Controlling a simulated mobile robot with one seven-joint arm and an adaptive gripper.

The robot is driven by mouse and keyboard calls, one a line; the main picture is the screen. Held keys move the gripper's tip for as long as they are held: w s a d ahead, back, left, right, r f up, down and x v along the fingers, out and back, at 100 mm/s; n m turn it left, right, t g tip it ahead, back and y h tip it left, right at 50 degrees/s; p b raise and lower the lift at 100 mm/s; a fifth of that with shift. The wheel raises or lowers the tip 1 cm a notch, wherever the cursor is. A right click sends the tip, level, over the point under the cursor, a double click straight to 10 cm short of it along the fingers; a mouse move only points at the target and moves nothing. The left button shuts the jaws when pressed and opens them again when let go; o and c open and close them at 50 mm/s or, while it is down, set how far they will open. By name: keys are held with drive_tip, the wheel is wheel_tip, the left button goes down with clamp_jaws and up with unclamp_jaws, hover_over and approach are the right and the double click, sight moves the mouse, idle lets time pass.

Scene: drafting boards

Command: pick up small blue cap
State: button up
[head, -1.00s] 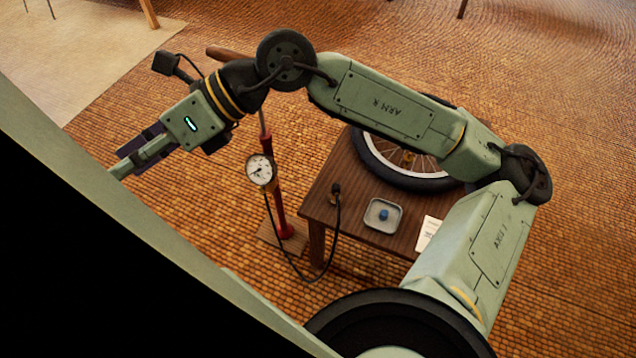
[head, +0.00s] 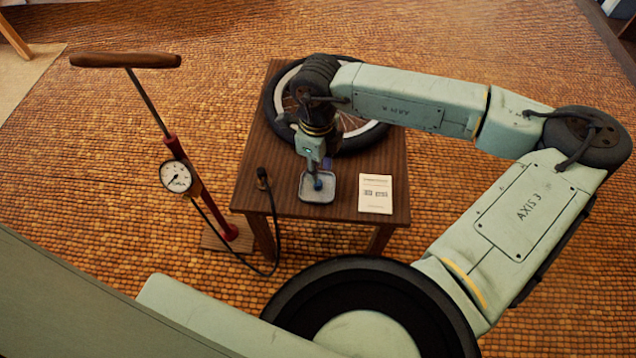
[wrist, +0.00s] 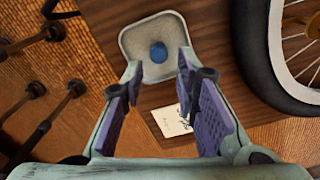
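The small blue cap (wrist: 158,52) lies in a shallow grey tray (wrist: 135,36) on a dark wooden table. In the head view the cap (head: 318,184) shows just below my gripper (head: 316,178), inside the tray (head: 304,196). In the wrist view my gripper (wrist: 160,80) is open, its purple-padded fingers spread apart with nothing between them. The cap appears beyond the fingertips, roughly in line with the gap. I cannot tell the exact height of the fingertips above the cap.
A bicycle wheel (head: 362,138) lies on the table behind my gripper. A white printed card (head: 376,193) lies right of the tray. The pump hose end (head: 262,178) stands at the table's left edge. A red floor pump (head: 187,178) with a gauge stands left of the table.

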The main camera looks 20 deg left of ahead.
sight(318, 185)
wheel_tip(318, 185, down, 6)
drive_tip(key=shift+a+r+p, duration=0.15)
drive_tip(key=shift+p, duration=0.15)
drive_tip(key=shift+c, duration=0.2)
drive_tip(key=c, duration=0.4)
